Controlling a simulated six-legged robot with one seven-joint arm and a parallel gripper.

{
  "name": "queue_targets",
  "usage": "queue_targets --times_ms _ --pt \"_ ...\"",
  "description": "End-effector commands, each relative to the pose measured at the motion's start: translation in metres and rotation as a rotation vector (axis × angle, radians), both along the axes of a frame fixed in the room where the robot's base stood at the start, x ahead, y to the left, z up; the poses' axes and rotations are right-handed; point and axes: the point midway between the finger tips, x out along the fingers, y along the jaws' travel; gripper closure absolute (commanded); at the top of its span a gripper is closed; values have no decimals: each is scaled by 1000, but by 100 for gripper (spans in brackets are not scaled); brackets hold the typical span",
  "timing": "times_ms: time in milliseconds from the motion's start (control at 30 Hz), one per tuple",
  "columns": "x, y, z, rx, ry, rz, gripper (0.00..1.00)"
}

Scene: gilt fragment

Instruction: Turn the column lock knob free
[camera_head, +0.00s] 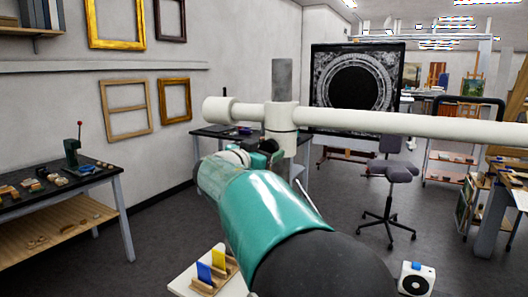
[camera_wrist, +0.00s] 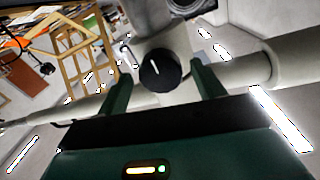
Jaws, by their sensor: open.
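The column lock knob (camera_wrist: 160,71) is round and black with a short white mark, in the wrist view. It sits on the face of the white collar block (camera_wrist: 178,42). My gripper (camera_wrist: 162,68) is open, with one dark green finger on each side of the knob. Gaps show between the fingers and the knob; I cannot tell the distance in depth. In the head view my gripper (camera_head: 266,150) is just below the white collar (camera_head: 281,118) on the grey column (camera_head: 282,80). The knob cannot be made out there.
A long white boom (camera_head: 400,123) runs sideways through the collar, across my arm's front. A workbench (camera_head: 55,188) with small pieces stands left. A stool (camera_head: 390,172) and a dark round-patterned panel (camera_head: 357,88) stand beyond. Floor between is mostly clear.

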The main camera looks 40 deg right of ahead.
Motion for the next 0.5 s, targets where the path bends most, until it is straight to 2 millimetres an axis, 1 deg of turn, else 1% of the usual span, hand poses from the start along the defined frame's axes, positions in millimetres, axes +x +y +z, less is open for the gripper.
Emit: queue_targets --times_ms 200,267,300,367,433,500 --pt "1 0 0 1 0 1 32" --pt "1 0 0 1 0 1 42" --pt "1 0 0 1 0 1 50" --pt "1 0 0 1 0 1 62" --pt "1 0 0 1 0 1 75" --pt "1 0 0 1 0 1 77"
